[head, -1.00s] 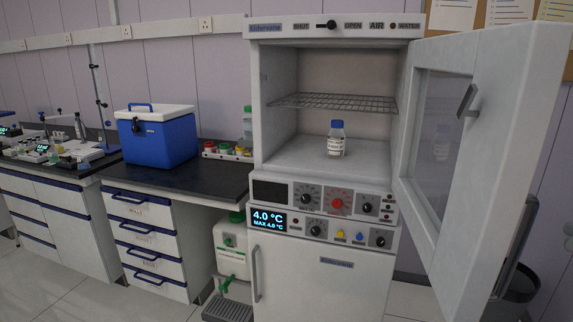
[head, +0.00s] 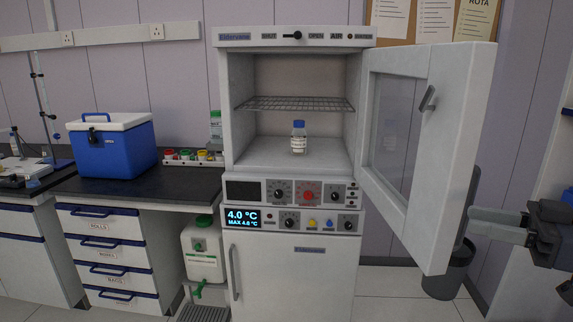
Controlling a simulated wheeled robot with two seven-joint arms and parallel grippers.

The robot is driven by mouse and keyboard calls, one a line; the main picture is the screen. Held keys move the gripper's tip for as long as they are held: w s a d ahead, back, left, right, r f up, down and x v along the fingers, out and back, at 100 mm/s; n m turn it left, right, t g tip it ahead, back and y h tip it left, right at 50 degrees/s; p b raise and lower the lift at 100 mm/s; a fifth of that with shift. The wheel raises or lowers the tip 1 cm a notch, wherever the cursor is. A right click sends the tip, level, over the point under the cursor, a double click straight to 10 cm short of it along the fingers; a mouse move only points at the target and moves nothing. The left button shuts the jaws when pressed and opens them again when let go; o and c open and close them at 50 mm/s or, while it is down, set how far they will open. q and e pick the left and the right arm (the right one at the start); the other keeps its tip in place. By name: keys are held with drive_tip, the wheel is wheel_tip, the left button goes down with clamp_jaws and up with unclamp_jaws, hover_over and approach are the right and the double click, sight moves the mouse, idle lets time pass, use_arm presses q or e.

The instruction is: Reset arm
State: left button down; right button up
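My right gripper (head: 484,222) shows at the right edge, its pale fingers pointing left beside the outer edge of the open cabinet door (head: 440,150). I cannot tell whether the fingers touch the door or how far apart they are. Nothing is seen held in them. My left gripper is not in view. The white cabinet (head: 222,110) stands in the middle with its door swung open to the right. A small blue-capped bottle (head: 299,142) stands upright on the cabinet floor, under a wire shelf (head: 295,103).
A blue cooler box (head: 115,152) with a white lid and a rack of coloured caps (head: 195,156) stand on the dark counter (head: 150,188) at left. A dark bin (head: 447,278) stands on the floor behind the door. A white canister (head: 202,255) is left of the lower unit.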

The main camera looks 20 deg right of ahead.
drive_tip(key=a+f+m+g+h+p, duration=0.25)
drive_tip(key=a+p, duration=0.25)
drive_tip(key=a, duration=1)
drive_tip(key=a+f+m+g+h+p, duration=0.2)
drive_tip(key=a+f+m+g, duration=0.1)
drive_tip(key=f, duration=0.4)
drive_tip(key=s+a+f+m+g+h+p, duration=0.1)
drive_tip(key=a+f+m+g+p, duration=0.1)
drive_tip(key=a+f, duration=0.4)
drive_tip(key=shift+f+m+g+h+p, duration=0.4)
drive_tip(key=shift+f+m+g, duration=0.2)
drive_tip(key=shift+f, duration=0.3)
